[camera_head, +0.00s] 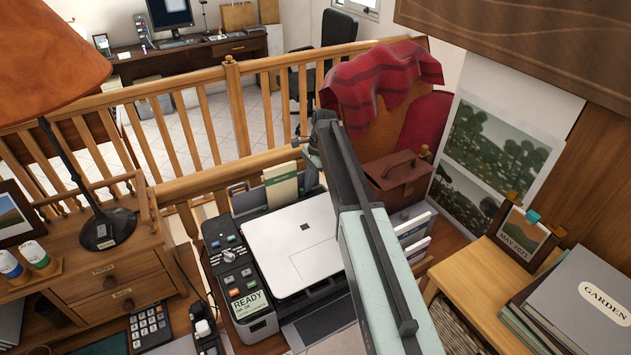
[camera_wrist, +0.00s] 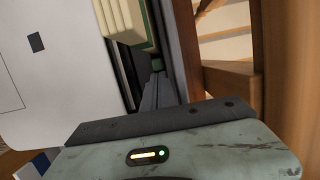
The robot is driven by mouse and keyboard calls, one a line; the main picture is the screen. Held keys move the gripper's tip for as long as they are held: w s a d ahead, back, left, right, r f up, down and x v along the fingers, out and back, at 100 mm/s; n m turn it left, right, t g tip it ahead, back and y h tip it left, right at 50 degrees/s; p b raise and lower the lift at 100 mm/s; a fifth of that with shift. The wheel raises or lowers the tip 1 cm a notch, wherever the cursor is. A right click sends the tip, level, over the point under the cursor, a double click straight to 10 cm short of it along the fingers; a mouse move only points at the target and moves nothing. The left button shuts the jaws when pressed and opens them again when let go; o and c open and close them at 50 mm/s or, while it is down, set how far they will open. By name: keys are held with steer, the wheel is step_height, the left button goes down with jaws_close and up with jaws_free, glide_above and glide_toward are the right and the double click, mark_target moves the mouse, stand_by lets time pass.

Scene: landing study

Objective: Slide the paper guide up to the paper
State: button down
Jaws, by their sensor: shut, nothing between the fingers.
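The printer (camera_head: 295,245) has a white lid, and a control panel on its left reads READY. A cream and green upright stack, apparently the paper (camera_head: 282,187), stands at its back edge. In the wrist view this stack (camera_wrist: 123,20) is at the top, beside the white lid. My gripper (camera_head: 313,155) is shut and empty at the printer's back right, to the right of the stack. My arm hides the printer's right back.
A wooden railing (camera_head: 185,140) runs behind the printer. A brown case (camera_head: 395,178) stands close at the right. A lamp (camera_head: 105,228) and small drawers (camera_head: 110,290) are at the left. Books (camera_head: 585,300) lie on the right-hand table.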

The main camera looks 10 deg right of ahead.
steer(key=shift+s+a, duration=0.2)
steer(key=shift+a, duration=0.2)
steer(key=shift+w+d, duration=0.1)
steer(key=d, duration=0.1)
steer(key=w+d, duration=0.1)
steer(key=shift+d, duration=0.35)
steer(key=shift+w+d+r+p, duration=0.2)
steer(key=shift+d+r+p, duration=0.4)
steer(key=shift+r+p, duration=0.3)
steer(key=p+v, duration=0.8)
steer(key=shift+d, duration=0.2)
steer(key=shift+a, duration=0.1)
